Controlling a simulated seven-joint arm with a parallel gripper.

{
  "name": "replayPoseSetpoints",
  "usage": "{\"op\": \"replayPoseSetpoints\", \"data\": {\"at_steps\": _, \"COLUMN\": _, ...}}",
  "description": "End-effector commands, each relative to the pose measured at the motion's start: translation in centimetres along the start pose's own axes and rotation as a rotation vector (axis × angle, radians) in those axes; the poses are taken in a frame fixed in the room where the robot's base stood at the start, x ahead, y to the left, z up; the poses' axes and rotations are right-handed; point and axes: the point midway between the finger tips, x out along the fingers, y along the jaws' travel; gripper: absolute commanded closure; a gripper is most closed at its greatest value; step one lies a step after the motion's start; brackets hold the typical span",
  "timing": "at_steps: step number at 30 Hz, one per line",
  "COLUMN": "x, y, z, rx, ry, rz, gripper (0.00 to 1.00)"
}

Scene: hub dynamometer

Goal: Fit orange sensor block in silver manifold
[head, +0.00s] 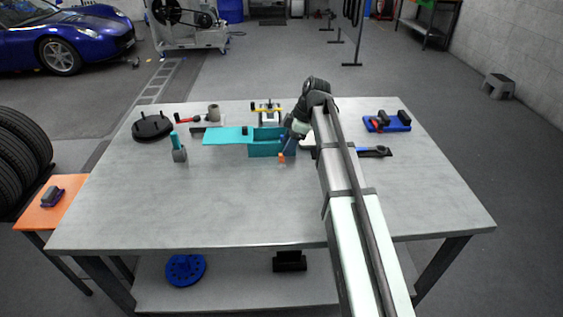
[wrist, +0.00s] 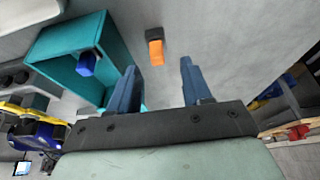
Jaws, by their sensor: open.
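The orange sensor block (head: 282,158) lies on the bare tabletop in front of the teal box. In the wrist view the orange block (wrist: 156,52) has a dark cap at one end and lies beyond the fingertips, in line with the gap between them. My gripper (head: 287,149) points down at the block, beside the right end of the teal box. In the wrist view my gripper (wrist: 158,66) has its blue fingers spread with nothing between them. A silver piece with a yellow handle (head: 267,112) stands behind the teal box; it seems to be the manifold, partly hidden.
The teal box (head: 262,151) with its flat teal lid (head: 225,136) stands close left of my gripper. A teal-handled tool (head: 178,148) is to the left, a blue tray (head: 387,123) to the right. The table's front half is clear.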

Motion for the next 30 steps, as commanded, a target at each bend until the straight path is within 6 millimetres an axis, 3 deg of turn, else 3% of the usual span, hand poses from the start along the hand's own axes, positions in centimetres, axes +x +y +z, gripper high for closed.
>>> {"op": "replayPoseSetpoints", "data": {"at_steps": 12, "x": 4.6, "y": 0.3, "z": 0.2, "rx": 0.000, "ry": 0.000, "rz": -0.001, "gripper": 0.51}}
{"op": "replayPoseSetpoints", "data": {"at_steps": 19, "x": 4.7, "y": 0.3, "z": 0.2, "rx": 0.000, "ry": 0.000, "rz": 0.000, "gripper": 0.51}}
{"op": "replayPoseSetpoints", "data": {"at_steps": 30, "x": 4.7, "y": 0.3, "z": 0.2, "rx": 0.000, "ry": 0.000, "rz": 0.000, "gripper": 0.86}}
